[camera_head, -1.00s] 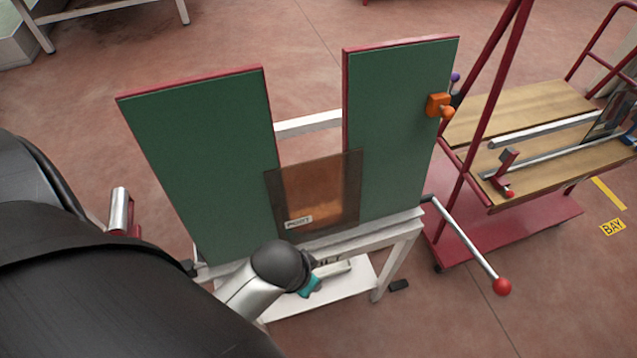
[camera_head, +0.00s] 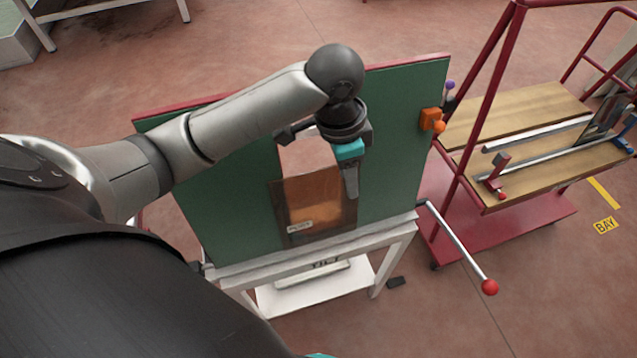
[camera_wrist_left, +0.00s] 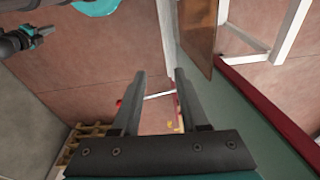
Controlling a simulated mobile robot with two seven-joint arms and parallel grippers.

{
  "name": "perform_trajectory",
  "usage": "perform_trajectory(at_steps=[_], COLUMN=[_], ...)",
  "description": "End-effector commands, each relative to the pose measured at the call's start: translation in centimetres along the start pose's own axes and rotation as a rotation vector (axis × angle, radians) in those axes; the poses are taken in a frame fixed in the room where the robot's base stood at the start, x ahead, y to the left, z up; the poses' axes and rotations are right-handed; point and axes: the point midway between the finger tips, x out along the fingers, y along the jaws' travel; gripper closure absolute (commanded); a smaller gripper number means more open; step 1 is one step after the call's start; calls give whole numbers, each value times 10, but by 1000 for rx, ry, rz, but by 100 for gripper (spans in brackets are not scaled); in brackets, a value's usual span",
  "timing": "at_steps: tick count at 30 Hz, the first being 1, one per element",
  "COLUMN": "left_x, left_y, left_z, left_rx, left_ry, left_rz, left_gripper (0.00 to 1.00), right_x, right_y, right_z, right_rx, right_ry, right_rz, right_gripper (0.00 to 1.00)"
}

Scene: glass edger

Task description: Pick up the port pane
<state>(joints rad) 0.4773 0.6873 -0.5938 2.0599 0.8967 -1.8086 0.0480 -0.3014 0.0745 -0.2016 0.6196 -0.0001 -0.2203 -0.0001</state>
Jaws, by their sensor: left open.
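The port pane (camera_head: 318,205) is a brownish see-through sheet with a small white label. It stands upright on the white frame, across the gap between the green boards. Its brown face also shows at the top of the left wrist view (camera_wrist_left: 197,32). My left gripper (camera_head: 350,180) is above and in front of the pane's upper right part, fingers pointing down and hiding some of it. In the left wrist view its two fingers (camera_wrist_left: 160,75) are apart with nothing between them. What looks like my right gripper (camera_wrist_left: 42,36) is small at the upper left there; its jaws are unclear.
The green boards (camera_head: 400,130) with red edges rise on both sides of the pane. An orange clamp (camera_head: 431,121) is on the right board. A lever with a red ball (camera_head: 489,287) sticks out at right. A red cart (camera_head: 520,225) with wooden decks stands further right.

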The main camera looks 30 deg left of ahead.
Motion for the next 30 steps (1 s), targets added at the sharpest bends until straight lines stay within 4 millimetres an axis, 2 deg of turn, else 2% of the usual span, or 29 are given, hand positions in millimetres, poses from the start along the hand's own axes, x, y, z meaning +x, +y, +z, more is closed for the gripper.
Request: perform_trajectory(at_steps=[1,6,10,14,17,24,30], left_x=[-14,-51,-72,-82,-75,-25,6], left_y=[-17,-52,-68,-74,-76,-75,-75], left_z=[1,12,19,24,26,34,38], left_rx=[-2,-27,-53,-68,-73,-73,-71], left_ry=[-27,-104,-137,-152,-157,-158,-154], left_rz=[-16,-21,-17,-12,-8,-7,-8], left_gripper=[56,56,56,56,56,56,56], right_x=[0,0,0,0,1,6,8], right_y=[1,3,4,5,5,5,5], right_z=[0,0,0,0,0,0,0], right_rx=[0,-1,-1,-1,-1,0,0], right_ry=[1,1,1,1,1,1,1], right_rz=[1,4,6,6,6,7,7], right_gripper=[100,100,100,100,100,100,100])
